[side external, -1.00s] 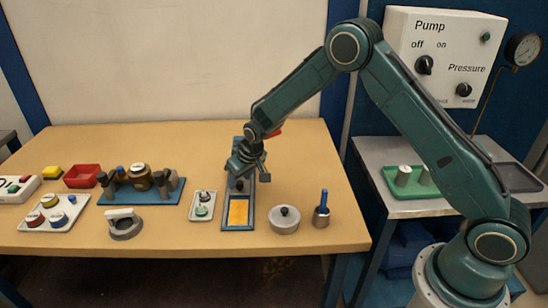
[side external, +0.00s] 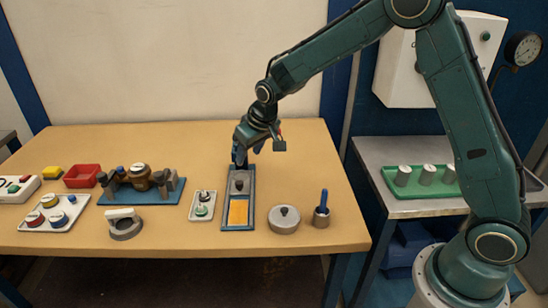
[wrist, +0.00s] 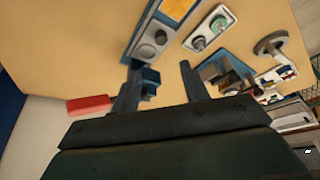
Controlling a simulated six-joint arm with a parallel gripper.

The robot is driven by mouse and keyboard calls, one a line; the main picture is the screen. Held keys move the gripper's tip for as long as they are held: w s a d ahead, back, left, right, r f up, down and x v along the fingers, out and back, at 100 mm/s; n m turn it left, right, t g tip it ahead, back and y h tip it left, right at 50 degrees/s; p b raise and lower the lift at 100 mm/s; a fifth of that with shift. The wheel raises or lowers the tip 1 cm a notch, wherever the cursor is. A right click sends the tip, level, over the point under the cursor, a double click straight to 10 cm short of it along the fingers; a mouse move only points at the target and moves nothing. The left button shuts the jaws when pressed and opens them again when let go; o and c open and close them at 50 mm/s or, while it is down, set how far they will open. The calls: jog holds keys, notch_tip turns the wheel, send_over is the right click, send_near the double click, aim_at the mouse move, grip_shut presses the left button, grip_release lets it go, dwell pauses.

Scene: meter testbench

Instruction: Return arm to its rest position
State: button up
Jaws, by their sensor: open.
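My arm reaches over the table from the right, its elbow at the top of the side view. My gripper (side external: 259,150) is open, with nothing visibly held. It hangs above the far end of a blue-framed tray (side external: 223,215), clear of the knobbed grey block (side external: 240,184) in it. In the wrist view my gripper (wrist: 160,68) shows two spread fingers, with the tray beyond them at the top. A blue piece (wrist: 150,80) shows beside the left finger; its contact with the finger cannot be told.
A pale tray with round buttons (side external: 202,206) and a lidded grey pot (side external: 284,219) flank the blue tray. A blue-handled tool stands in a cup (side external: 321,215). A red block (wrist: 90,105) lies near the wall.

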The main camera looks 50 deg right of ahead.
jog(key=shift+s+r, duration=0.2)
jog(key=shift+r, duration=0.2)
jog(key=shift+r, duration=0.1)
jog(key=s+d+r, duration=0.2)
jog(key=s+r, duration=1.2)
jog(key=s, duration=0.1)
jog(key=s+d+r+t, duration=0.1)
jog(key=s, duration=1.9)
jog(key=shift+d, duration=0.1)
